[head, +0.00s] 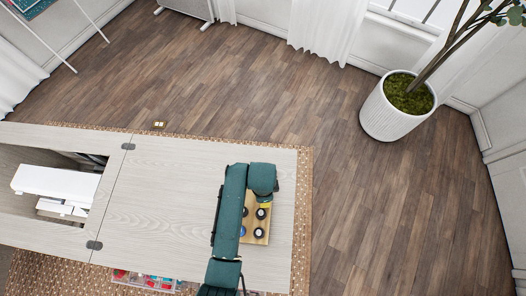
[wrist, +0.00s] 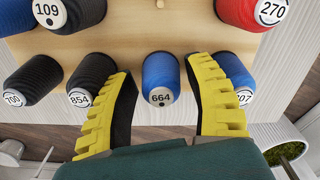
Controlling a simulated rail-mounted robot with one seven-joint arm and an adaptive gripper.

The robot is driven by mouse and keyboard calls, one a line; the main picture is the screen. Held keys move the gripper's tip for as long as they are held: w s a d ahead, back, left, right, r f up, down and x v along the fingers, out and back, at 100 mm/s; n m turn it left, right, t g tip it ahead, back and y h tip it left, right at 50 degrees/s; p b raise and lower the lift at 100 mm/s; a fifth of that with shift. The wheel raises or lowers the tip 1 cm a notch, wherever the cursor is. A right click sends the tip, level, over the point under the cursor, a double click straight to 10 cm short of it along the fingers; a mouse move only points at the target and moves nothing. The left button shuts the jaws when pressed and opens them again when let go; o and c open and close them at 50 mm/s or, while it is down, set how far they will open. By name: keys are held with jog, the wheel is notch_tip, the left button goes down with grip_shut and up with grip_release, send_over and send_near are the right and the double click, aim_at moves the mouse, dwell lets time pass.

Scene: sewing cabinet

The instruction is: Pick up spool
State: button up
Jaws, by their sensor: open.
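Several thread spools stand on a wooden board (head: 246,238) on the cabinet top. In the wrist view, a blue spool marked 664 (wrist: 160,77) sits between the two yellow fingers of my gripper (wrist: 162,108), which is open. Its label end faces the camera, and I cannot tell whether a finger touches it. A black spool marked 854 (wrist: 92,78) is just left of the left finger. A blue spool marked 807 or similar (wrist: 234,72) is just right of the right finger, its label partly hidden. In the head view my arm covers part of the board.
The cabinet top (head: 155,205) left of the board is clear. A sewing machine (head: 56,183) sits in the cabinet's opening. A potted plant (head: 386,115) stands on the floor.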

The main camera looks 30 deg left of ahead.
jog(key=shift+c, duration=0.2)
jog(key=c, duration=0.7)
notch_tip(320, 180, up, 10)
jog(key=shift+r+p, duration=0.1)
jog(key=shift+p, duration=0.95)
jog(key=shift+w, duration=0.1)
